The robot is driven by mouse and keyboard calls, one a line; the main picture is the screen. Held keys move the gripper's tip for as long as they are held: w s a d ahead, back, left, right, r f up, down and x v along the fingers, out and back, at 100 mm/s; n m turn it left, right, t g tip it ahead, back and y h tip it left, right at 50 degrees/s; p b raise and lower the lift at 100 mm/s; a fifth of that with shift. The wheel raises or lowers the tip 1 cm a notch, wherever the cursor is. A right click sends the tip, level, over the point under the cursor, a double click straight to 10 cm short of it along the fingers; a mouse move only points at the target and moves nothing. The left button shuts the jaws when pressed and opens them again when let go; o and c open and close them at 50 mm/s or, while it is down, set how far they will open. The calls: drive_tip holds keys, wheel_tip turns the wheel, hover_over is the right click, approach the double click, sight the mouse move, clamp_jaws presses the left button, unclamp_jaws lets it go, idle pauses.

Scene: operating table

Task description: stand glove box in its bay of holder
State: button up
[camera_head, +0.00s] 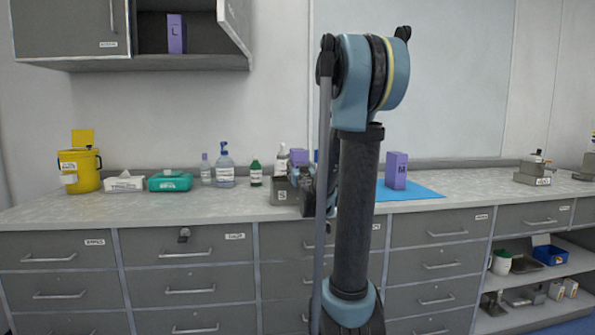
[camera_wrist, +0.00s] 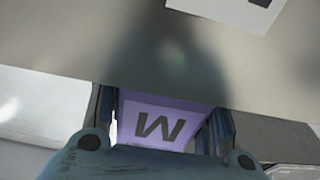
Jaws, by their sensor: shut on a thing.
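A purple glove box (camera_wrist: 168,108) with a large black letter, an M or a W, is between the two fingers of my gripper (camera_wrist: 165,125) in the wrist view. My gripper is shut on it. A grey holder face (camera_wrist: 175,60) with a white label lies just beyond the box; I cannot tell whether they touch. In the head view the grey holder (camera_head: 283,193) with an S label stands on the counter, partly hidden by my arm. Purple (camera_head: 298,156) shows above it; I cannot tell which box this is. My gripper (camera_head: 310,190) is beside the holder, mostly hidden.
Another purple box (camera_head: 396,171) stands on a blue mat (camera_head: 425,192) right of my arm. A purple L box (camera_head: 176,35) is in the open cabinet. Bottles (camera_head: 224,170), a green pack (camera_head: 170,182) and a yellow bin (camera_head: 80,170) stand left.

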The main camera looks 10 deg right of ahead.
drive_tip(key=shift+f, duration=0.7)
drive_tip(key=o, duration=1.3)
drive_tip(key=shift+r, duration=0.15)
drive_tip(key=shift+s+r, duration=0.2)
drive_tip(key=shift+r, duration=0.3)
drive_tip(key=s, duration=0.3)
drive_tip(key=s+f, duration=0.1)
drive_tip(key=s, duration=0.7)
drive_tip(key=shift+s+f, duration=0.25)
drive_tip(key=shift+f, duration=0.15)
drive_tip(key=shift+s, duration=0.1)
